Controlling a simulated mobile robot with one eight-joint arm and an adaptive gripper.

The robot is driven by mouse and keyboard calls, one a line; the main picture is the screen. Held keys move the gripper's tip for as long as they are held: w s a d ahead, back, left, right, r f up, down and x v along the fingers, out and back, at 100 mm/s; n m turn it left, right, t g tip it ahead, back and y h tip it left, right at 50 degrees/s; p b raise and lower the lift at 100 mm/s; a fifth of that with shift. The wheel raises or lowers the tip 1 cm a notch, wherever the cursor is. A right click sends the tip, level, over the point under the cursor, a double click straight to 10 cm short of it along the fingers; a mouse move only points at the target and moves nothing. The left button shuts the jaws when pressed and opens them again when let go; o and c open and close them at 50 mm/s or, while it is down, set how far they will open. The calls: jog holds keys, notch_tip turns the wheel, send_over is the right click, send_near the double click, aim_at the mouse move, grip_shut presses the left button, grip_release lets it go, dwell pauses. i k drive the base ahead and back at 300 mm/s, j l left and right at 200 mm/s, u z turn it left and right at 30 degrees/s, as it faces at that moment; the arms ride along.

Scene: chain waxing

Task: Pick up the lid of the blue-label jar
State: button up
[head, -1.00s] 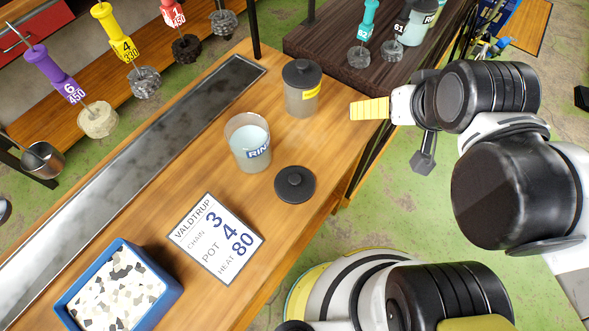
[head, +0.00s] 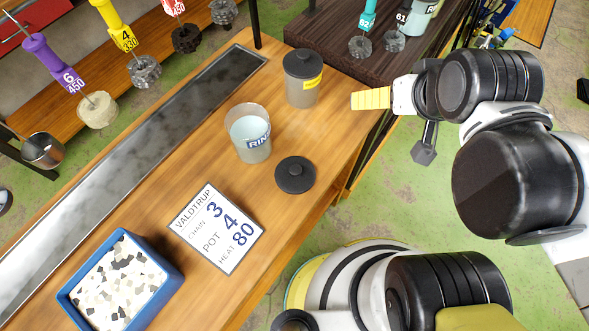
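An open clear jar (head: 250,141) with pale contents and a label with dark blue letters starting "RIN" stands upright on the wooden bench. A round black lid (head: 295,175) with a knob lies flat on the bench in front of it, to its lower right. A second jar (head: 302,91) with a yellow label stands behind, its black lid on. My gripper (head: 371,98) has yellow ribbed fingers and hovers near the bench's right edge, right of the yellow-label jar and apart from both jars and the loose lid. I see it side-on, so its opening is hidden.
A white card (head: 216,228) reading "VALDTRUP, CHAIN 3, POT 4, HEAT 80" lies on the bench. A long metal trough (head: 130,165) runs along the left. Bench around the loose lid is clear.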

aim_at(293, 175)
jog(key=k+l+u, duration=0.1)
jog(key=u, duration=0.3)
jog(key=k+l+u, duration=0.1)
jog(key=u, duration=0.35)
jog(key=k+u, duration=0.1)
jog(key=u, duration=0.3)
jog(key=k+u, duration=0.1)
jog(key=u, duration=0.3)
